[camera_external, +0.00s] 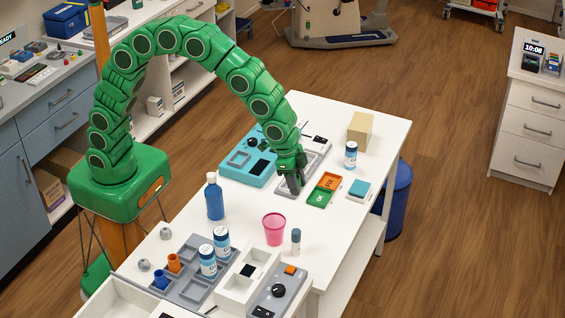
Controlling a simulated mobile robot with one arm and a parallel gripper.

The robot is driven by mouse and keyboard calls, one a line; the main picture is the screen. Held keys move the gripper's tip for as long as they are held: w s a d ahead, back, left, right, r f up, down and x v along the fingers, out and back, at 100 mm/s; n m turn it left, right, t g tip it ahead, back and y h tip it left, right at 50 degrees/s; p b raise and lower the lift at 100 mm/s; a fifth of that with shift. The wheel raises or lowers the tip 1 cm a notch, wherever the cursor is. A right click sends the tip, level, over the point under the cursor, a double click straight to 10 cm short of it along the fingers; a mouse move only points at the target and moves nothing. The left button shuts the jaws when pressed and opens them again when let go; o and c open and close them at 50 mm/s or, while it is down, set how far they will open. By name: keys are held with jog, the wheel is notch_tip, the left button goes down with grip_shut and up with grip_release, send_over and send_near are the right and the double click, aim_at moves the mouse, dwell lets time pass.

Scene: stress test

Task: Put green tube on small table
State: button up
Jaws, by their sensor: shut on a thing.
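My gripper (291,183) is at the end of the green arm, pointing down over the white table (345,205), close above or at the grey tray (309,158). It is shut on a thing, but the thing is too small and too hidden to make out. I cannot pick out a green tube against my green arm, and none shows clearly elsewhere. Short orange (174,262) and blue (161,279) tubes stand in the grey rack (197,292) at the front. I cannot tell whether the white table is the small table.
Near my gripper are a teal device (234,172), a green and orange tray (319,198) and a white-blue bottle (351,155). A blue bottle (214,200) and pink cup (273,230) stand nearer the front. Bare table lies between the cup and the green tray.

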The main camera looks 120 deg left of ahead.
jog(key=w+d, duration=0.2)
jog(key=d, duration=0.7)
jog(key=shift+w+d+r+m, duration=0.15)
jog(key=shift+d+r+m, duration=0.15)
jog(key=shift+d+r, duration=0.05)
notch_tip(320, 180, up, 5)
jog(key=shift+m+h, duration=0.4)
jog(key=shift+m, duration=0.4)
jog(key=s+d, duration=0.4)
jog(key=d, duration=0.1)
jog(key=s+d+r, duration=0.1)
jog(key=s+d, duration=0.3)
jog(key=d, duration=0.1)
jog(key=s+d, duration=0.5)
jog(key=shift+d+r, duration=0.15)
jog(key=shift+d, duration=0.15)
send_over(174, 251)
jog(key=s, duration=0.1)
jog(key=shift+m, duration=0.4)
jog(key=shift+a+f, duration=0.1)
jog(key=shift+f, duration=6.9)
